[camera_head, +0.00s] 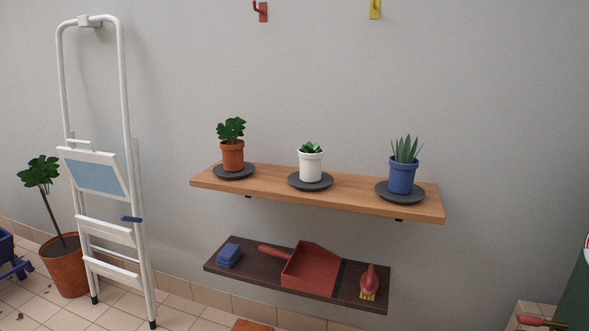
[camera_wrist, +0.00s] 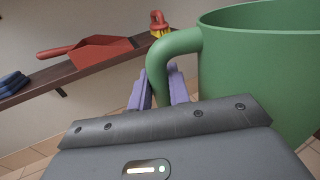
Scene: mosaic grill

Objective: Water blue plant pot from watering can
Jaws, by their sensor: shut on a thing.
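The blue plant pot (camera_head: 402,176) with a spiky green plant stands on a dark saucer (camera_head: 400,197) at the right end of the upper wooden shelf. In the wrist view, my gripper (camera_wrist: 160,88) is shut on the handle of the green watering can (camera_wrist: 262,75). The can's body fills the right of that view and its spout is out of frame. My gripper is not visible in the head view.
An orange pot (camera_head: 232,155) and a white pot (camera_head: 311,165) share the upper shelf (camera_head: 270,181). A white stepladder (camera_head: 128,110) stands left.

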